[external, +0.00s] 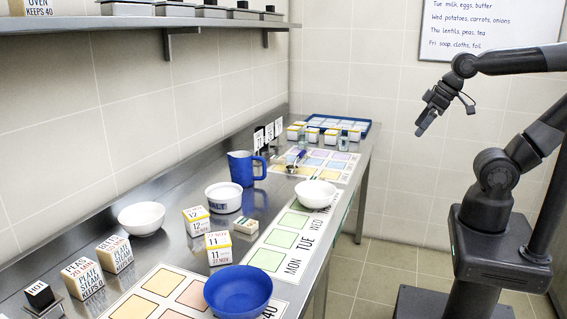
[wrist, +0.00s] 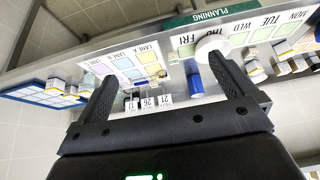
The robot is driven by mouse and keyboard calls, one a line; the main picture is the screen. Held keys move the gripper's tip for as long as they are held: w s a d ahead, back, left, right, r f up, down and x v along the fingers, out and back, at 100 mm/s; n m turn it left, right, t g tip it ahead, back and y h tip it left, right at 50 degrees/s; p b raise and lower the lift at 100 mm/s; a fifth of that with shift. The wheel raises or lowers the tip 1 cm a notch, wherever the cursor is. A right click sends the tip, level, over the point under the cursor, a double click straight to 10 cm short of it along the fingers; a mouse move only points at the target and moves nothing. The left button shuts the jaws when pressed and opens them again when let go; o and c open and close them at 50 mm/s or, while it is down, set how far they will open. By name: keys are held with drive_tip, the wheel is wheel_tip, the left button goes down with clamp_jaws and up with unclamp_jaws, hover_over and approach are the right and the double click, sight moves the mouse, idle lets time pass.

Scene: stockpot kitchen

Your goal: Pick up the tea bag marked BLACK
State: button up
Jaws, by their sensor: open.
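I cannot make out a tea bag marked BLACK in either view. A small white-and-yellow box (external: 246,225) lies low on the steel counter, but its print is too small to read. My gripper (external: 424,120) hangs in the air to the right of the counter, well apart from everything on it. In the wrist view my gripper (wrist: 163,68) shows two dark fingers spread wide, with nothing held between them. Beyond the fingers the counter appears at a distance.
The counter holds a blue jug (external: 242,168), a SALT bowl (external: 223,197), white bowls (external: 141,218), a blue bowl (external: 238,292), labelled boxes (external: 114,253) and coloured mats (external: 280,239). A blue tray (external: 366,127) with small containers stands at the far end. A shelf (external: 150,22) overhangs.

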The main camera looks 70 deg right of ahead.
drive_tip(key=c, duration=0.8)
drive_tip(key=g, duration=0.6)
hover_over(314, 178)
drive_tip(key=shift+m, duration=0.3)
drive_tip(key=f, duration=1.7)
drive_tip(key=shift+s, duration=0.3)
drive_tip(key=shift+w+a+f, duration=0.1)
drive_tip(key=shift+w+f, duration=0.05)
drive_tip(key=shift+f, duration=1.2)
drive_tip(key=shift+w+f, duration=0.15)
drive_tip(key=shift+f, duration=1.15)
